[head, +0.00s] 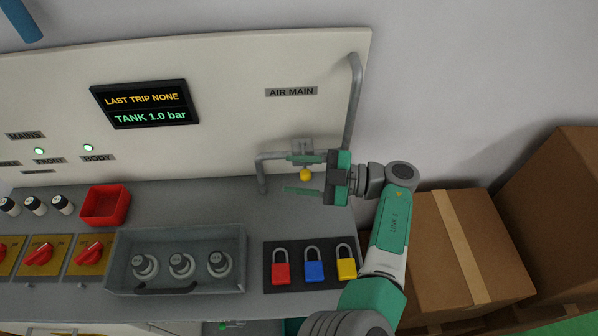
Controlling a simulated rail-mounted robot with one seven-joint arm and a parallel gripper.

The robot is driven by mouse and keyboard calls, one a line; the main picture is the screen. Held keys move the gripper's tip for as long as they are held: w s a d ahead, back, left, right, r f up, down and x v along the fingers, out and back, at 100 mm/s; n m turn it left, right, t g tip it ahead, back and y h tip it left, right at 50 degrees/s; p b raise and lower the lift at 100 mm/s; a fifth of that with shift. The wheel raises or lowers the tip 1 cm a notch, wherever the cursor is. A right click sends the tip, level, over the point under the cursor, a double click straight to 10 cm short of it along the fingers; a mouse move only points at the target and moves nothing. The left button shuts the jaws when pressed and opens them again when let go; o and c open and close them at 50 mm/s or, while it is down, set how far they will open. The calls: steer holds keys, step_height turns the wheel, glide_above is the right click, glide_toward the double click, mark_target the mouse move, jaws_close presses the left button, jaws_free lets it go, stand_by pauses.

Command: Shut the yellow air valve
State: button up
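The yellow air valve (305,175) shows in the head view as a small yellow knob at the grey pipe under the AIR MAIN label. The rest of the valve is partly hidden behind my gripper. My gripper (289,174) reaches in from the right with its green fingers pointing left. The fingers are apart, one above and one below the yellow knob in the picture. The knob appears between them, with gaps visible on both sides. I cannot tell its exact depth relative to the fingers.
The grey pipe (354,105) bends down the panel's right edge. A screen (145,104) reads TANK 1.0 bar. Red, blue and yellow padlocks (314,270) lie in front. A grey tray (125,270), a red bin (105,205) and red switches (91,253) are left. Cardboard boxes (436,240) stand right.

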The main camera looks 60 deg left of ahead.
steer(key=shift+f, duration=0.15)
steer(key=b+v, duration=0.6)
steer(key=v, duration=0.2)
steer(key=shift+a, duration=0.1)
